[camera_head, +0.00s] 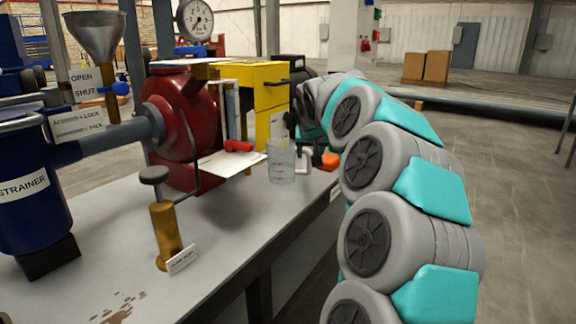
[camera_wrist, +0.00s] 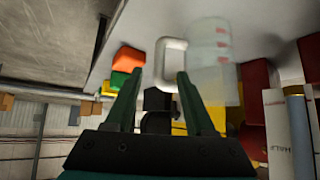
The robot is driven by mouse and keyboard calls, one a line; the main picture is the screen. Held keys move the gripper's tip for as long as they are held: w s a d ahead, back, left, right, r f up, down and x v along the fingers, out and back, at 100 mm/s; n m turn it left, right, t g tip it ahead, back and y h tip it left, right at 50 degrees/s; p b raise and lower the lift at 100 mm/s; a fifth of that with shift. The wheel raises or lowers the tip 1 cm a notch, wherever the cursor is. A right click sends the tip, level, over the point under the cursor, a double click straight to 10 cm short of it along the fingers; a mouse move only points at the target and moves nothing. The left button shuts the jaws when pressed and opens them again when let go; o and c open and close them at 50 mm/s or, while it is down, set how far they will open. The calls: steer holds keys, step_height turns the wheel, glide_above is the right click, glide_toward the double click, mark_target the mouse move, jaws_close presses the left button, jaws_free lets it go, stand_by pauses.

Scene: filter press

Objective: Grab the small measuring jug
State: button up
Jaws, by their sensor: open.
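The small measuring jug (camera_head: 281,165) is clear with faint red marks. In the head view it stands on the grey bench near its right edge, its pale handle on the right. In the wrist view, which looks upside down, the jug (camera_wrist: 211,50) is right of centre. Its white loop handle (camera_wrist: 172,48) lies ahead of and between the two dark green fingers. My gripper (camera_wrist: 156,78) is open and close to the handle; I cannot tell whether the fingers touch it. In the head view my arm largely hides the gripper.
An orange object (camera_head: 330,161) sits right of the jug. A white sheet (camera_head: 226,163) with a red item (camera_head: 238,146) is to the left, beside a yellow frame (camera_head: 262,75) and a red housing (camera_head: 172,100). A brass weight (camera_head: 165,232) stands nearer.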

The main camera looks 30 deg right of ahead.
steer(key=x, duration=0.8)
steer(key=shift+s+f, duration=0.1)
steer(key=shift+f, duration=0.05)
jaws_close()
stand_by(1.2)
